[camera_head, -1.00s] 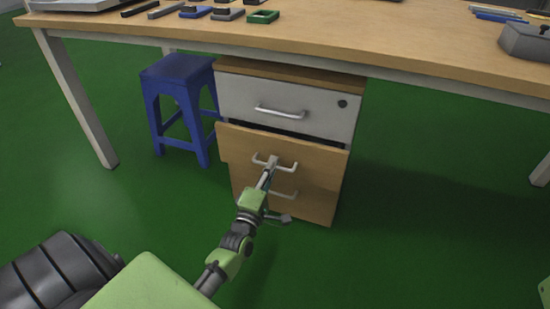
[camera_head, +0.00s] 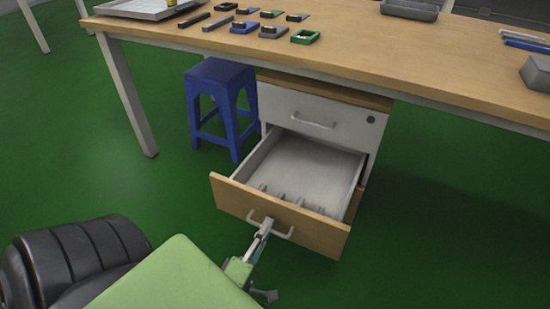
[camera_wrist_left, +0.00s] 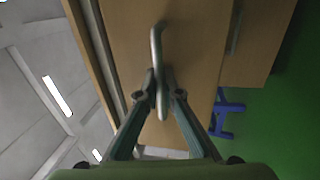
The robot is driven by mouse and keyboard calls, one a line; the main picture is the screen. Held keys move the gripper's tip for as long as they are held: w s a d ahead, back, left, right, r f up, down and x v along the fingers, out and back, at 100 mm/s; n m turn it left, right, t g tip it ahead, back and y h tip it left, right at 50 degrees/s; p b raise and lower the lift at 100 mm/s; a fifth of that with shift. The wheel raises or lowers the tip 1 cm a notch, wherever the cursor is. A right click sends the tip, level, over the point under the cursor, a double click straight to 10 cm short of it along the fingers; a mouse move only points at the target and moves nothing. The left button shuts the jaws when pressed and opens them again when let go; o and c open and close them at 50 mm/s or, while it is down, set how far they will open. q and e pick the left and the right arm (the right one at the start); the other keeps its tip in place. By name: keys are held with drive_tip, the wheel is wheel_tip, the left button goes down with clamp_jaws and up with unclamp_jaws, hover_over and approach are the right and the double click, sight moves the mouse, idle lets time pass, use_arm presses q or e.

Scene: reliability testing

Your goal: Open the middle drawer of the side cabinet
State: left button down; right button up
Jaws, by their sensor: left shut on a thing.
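The side cabinet (camera_head: 318,116) stands under the table, with a white top drawer that is shut. The middle drawer (camera_head: 232,197) has a wooden front and stands far out, showing its light grey inside with several low dividers. My left gripper (camera_head: 264,228) is shut on the drawer handle (camera_head: 284,235), a pale bar on the drawer front. In the left wrist view the fingers (camera_wrist_left: 162,85) close around the handle (camera_wrist_left: 157,42). The bottom drawer is hidden behind the middle one in the head view. My right gripper is not in view.
A blue stool (camera_head: 221,75) stands left of the cabinet. The wooden table (camera_head: 340,52) above carries small coloured parts, a tray (camera_head: 150,8) and grey bins (camera_head: 410,9). The green floor (camera_head: 440,230) to the right is clear.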

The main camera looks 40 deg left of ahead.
use_arm(q)
drive_tip(key=shift+r+v, duration=0.15)
drive_tip(key=shift+v, duration=0.55)
drive_tip(key=shift+r+v, duration=0.1)
drive_tip(key=shift+v, duration=0.55)
drive_tip(key=c, duration=2.2)
unclamp_jaws()
drive_tip(key=v, duration=1.2)
drive_tip(key=shift+s, duration=0.1)
